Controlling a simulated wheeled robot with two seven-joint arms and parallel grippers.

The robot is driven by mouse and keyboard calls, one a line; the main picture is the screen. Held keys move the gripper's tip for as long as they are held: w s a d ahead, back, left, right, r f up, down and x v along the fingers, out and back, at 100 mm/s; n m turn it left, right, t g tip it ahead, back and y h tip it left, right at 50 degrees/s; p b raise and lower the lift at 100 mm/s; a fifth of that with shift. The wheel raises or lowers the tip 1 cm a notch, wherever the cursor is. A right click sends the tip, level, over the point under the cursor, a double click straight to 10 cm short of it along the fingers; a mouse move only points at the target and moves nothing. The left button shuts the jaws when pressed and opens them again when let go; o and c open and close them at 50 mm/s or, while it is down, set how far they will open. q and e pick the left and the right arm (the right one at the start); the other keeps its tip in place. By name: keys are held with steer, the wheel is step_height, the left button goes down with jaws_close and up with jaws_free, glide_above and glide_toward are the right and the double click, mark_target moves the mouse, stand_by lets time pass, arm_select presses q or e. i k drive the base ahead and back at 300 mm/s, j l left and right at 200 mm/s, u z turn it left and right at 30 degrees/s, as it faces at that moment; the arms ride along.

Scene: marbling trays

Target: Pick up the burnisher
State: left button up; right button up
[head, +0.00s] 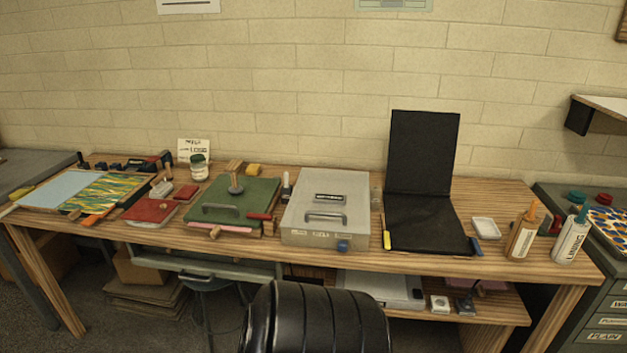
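I cannot tell for certain which item is the burnisher. A small upright white and dark tool (286,186) stands between the green board and the grey lidded box (313,236). A smaller wooden-handled block (161,188) sits near the red pad (151,210). Neither of my grippers is in view.
The wooden table (350,257) is crowded on its left. A black folder (423,150) stands open right of the grey box. A wall shelf (600,105) juts out.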

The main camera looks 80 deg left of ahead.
mark_target(235, 188)
steer(key=u, duration=3.25)
